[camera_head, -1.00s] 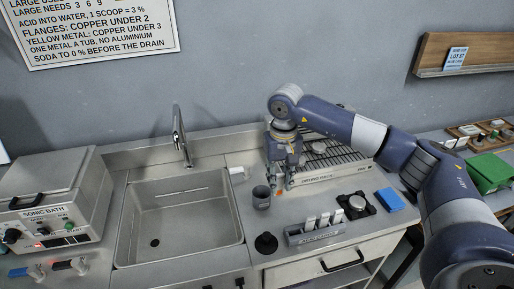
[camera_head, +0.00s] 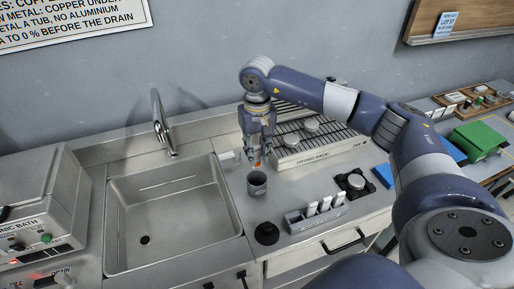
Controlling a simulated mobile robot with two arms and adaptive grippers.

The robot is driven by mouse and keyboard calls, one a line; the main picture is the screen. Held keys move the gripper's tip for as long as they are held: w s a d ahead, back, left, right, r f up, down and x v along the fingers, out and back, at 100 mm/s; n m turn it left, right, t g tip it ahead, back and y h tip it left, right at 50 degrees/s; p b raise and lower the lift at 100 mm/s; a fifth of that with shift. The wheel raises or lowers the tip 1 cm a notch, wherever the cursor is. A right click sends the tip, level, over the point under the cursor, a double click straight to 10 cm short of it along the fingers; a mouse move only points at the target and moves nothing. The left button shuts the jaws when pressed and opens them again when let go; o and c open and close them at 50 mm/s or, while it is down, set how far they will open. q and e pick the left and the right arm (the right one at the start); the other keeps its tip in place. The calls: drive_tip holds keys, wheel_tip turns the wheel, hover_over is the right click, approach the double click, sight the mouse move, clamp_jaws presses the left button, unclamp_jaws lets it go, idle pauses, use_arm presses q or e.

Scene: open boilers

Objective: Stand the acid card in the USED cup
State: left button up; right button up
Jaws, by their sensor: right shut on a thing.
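The small grey cup (camera_head: 257,187), with a label on its side too small to read, stands upright on the counter right of the sink. My right gripper (camera_head: 257,157) points down just above and behind the cup's rim. It is shut on a small card with an orange end (camera_head: 257,165), which I take to be the acid card. The card's lower end is close to the cup's mouth; I cannot tell whether it is inside the rim. My left gripper is out of view.
The sink (camera_head: 172,215) lies to the left. A black round knob-like object (camera_head: 267,233), a grey holder with white strips (camera_head: 316,217) and a black device (camera_head: 352,183) stand near the cup.

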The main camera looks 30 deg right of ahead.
sight(257, 167)
wheel_tip(257, 167, down, 2)
drive_tip(key=shift+f+b, duration=0.25)
drive_tip(key=shift+b, duration=0.2)
drive_tip(key=shift+f, duration=0.6)
wheel_tip(257, 167, down, 3)
drive_tip(key=b, duration=0.3)
drive_tip(key=shift+f+b, duration=1)
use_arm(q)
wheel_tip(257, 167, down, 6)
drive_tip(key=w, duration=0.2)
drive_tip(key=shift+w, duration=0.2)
use_arm(e)
drive_tip(key=shift+f, duration=0.1)
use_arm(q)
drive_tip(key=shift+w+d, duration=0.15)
use_arm(e)
drive_tip(key=o, duration=0.9)
